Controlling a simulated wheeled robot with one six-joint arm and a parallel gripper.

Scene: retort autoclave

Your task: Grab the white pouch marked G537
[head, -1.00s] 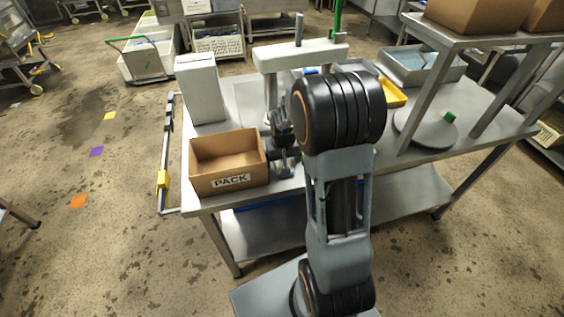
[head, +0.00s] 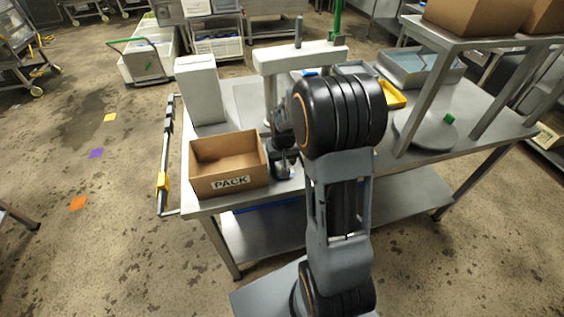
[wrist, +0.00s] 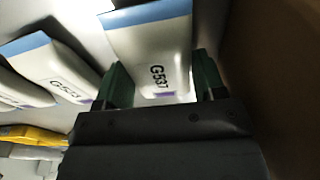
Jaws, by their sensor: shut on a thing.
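The white pouch marked G537 (wrist: 152,50) has a blue top band and shows in the wrist view between the green fingers of my gripper (wrist: 163,82). My gripper is shut on it, with one finger at each side of its lower part. In the head view, the end of my arm (head: 283,160) is just right of the box marked PACK, low over the table. The pouch cannot be made out there, as my arm hides that spot.
Another white pouch (wrist: 58,80) with a blue band lies left of the held one, its code hard to read. A yellow item (wrist: 30,135) lies beyond. The open PACK box (head: 229,181) and a white carton (head: 200,88) stand on the steel table's left side.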

